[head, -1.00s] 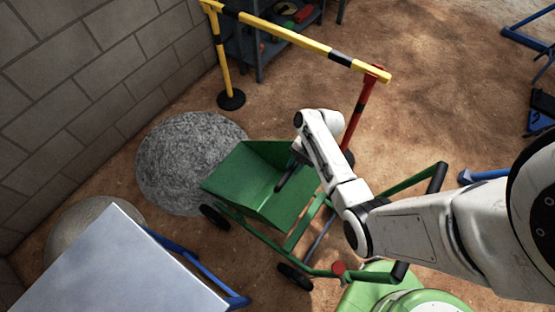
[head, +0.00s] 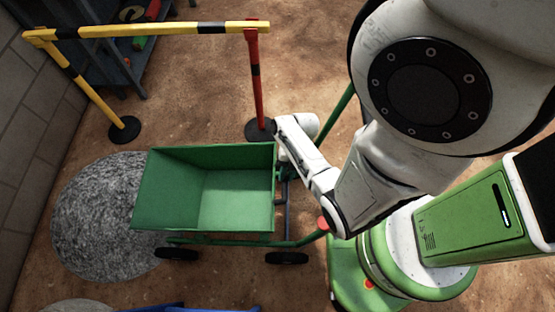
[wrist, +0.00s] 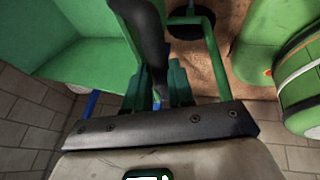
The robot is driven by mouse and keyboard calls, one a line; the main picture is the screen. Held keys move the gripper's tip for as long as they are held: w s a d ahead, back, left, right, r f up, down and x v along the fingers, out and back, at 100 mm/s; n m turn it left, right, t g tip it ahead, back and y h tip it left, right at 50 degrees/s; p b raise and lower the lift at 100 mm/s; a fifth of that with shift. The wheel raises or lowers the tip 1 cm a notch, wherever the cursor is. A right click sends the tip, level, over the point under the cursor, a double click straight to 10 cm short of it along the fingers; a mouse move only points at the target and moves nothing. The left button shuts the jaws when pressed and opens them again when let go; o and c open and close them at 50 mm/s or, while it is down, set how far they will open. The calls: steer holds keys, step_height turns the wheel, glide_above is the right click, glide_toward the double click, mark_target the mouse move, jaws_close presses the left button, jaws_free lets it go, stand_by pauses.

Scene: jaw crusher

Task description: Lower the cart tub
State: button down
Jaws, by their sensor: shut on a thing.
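The green cart tub (head: 172,190) sits on its wheeled frame at the centre-left of the head view. It is empty, its open top facing up; any slight tilt is hard to judge. Part of it fills the upper left of the wrist view (wrist: 70,55). My gripper (wrist: 158,88) is at the tub's right end, shut on a dark handle-like bar (wrist: 148,35) beside the tub. In the head view, my white wrist hides most of this grasp.
A grey gravel heap (head: 85,225) lies left of the tub. A yellow-black barrier (head: 180,30) with a red post (head: 255,85) stands behind it. A block wall (head: 25,140) is at far left. Cart wheels (head: 287,258) rest on the brown ground.

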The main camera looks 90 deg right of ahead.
steer(key=shift+s+f, duration=0.2)
steer(key=shift+f, duration=0.05)
steer(key=c, duration=1)
jaws_free()
steer(key=shift+o, duration=0.2)
steer(key=shift+r, duration=0.1)
steer(key=v, duration=1)
steer(key=shift+r+p, duration=0.3)
steer(key=shift+d, duration=0.1)
